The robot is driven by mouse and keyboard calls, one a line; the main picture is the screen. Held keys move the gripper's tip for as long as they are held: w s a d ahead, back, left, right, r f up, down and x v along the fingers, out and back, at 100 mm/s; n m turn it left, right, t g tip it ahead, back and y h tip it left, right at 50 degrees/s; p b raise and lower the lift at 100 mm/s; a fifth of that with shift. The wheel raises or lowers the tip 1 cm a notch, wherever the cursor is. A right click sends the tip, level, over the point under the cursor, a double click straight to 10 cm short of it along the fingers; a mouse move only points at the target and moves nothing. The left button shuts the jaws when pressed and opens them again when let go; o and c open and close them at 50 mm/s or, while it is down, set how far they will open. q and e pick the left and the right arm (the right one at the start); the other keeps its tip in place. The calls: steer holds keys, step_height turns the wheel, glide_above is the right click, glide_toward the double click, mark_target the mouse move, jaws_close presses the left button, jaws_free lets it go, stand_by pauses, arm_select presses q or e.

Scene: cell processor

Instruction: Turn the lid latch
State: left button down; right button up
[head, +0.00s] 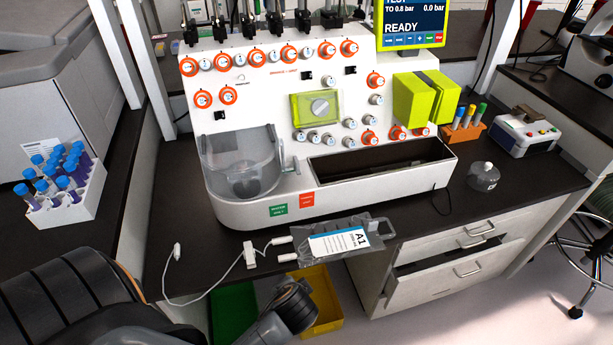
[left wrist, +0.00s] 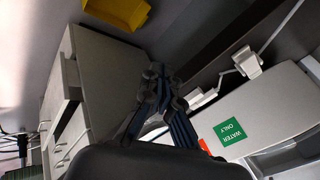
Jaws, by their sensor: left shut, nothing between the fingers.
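The white cell processor (head: 330,90) stands on the dark bench. A clear lid (head: 235,148) covers the round bowl at its front left. A small grey latch (head: 286,160) seems to stand at the lid's right edge; its exact position is hard to tell. My left arm comes in from the lower left of the head view, below the bench front. My left gripper (left wrist: 156,82) shows in the left wrist view with its dark fingers together and nothing between them, apart from the lid and latch. My right gripper is not in view.
A labelled bag (head: 338,241) with tubing and a white clamp (head: 250,255) lies at the bench's front edge. A rack of blue-capped tubes (head: 60,190) is at left. A drawer (head: 455,245) stands open. A yellow bin (head: 322,300) and green bin (head: 234,308) sit below.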

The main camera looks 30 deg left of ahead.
mark_target(306, 181)
arm_select(q)
steer(key=w+a+r+y, duration=0.1)
steer(key=w+r, duration=0.1)
steer(key=w+a+r+t+y, duration=0.1)
steer(key=w+r+y, duration=0.1)
steer(key=r, duration=0.1)
steer(key=w+a+r+t+y, duration=0.1)
steer(key=w+r, duration=0.1)
steer(key=r, duration=0.1)
steer(key=shift+w+a+y, duration=0.3)
steer(key=shift+a, duration=0.05)
steer(key=w+d+r+m+t+y, duration=0.1)
steer(key=w+r+m+t+y, duration=0.35)
steer(key=w+r, duration=0.45)
steer(key=x, duration=0.3)
steer(key=p+x, duration=0.1)
steer(key=x, duration=0.2)
steer(key=f+p+x, duration=0.1)
steer(key=x, duration=0.2)
steer(key=shift+w+d+f, duration=0.1)
steer(key=shift+w+d, duration=0.1)
steer(key=shift+w, duration=0.2)
steer(key=shift+w+a, duration=0.1)
steer(key=shift+a, duration=0.1)
steer(key=shift+w+a+f, duration=0.1)
steer(key=shift+w, duration=0.05)
steer(key=shift+t+h, duration=0.25)
steer(key=shift+h, duration=0.1)
steer(key=shift+f, duration=0.1)
